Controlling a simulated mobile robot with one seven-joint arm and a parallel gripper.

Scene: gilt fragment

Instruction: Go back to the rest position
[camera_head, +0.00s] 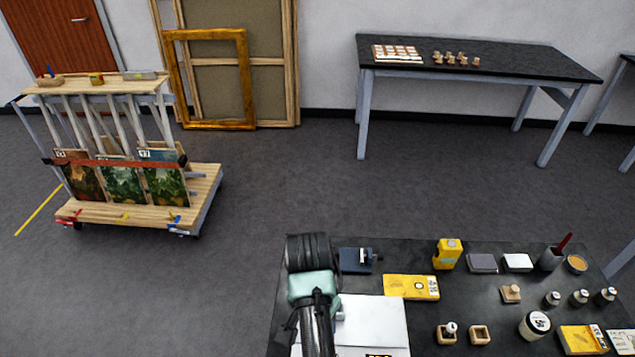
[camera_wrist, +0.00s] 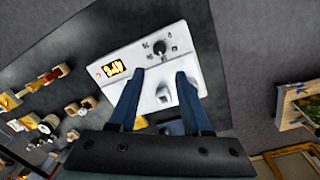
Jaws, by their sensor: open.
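My gripper (camera_wrist: 157,82) shows in the wrist view with two blue fingers spread apart. It is open, with nothing clearly held between the fingers. Below it is a white device (camera_wrist: 138,60) with a lit yellow display and a dark round knob. A small pale square piece (camera_wrist: 163,95) shows between the fingers; I cannot tell whether it is part of the device. In the head view my arm is bent over the left end of the black workbench (camera_head: 470,290), beside the white device (camera_head: 372,318). My fingers are hidden there.
The bench holds a yellow box (camera_head: 411,287), a yellow instrument (camera_head: 447,254), a white-lidded jar (camera_head: 535,324) and several small weights and wooden blocks. A wooden cart (camera_head: 205,185) with paintings stands at left. A gilt frame (camera_head: 246,85) leans on the wall. A black table (camera_head: 480,62) stands behind. The middle floor is clear.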

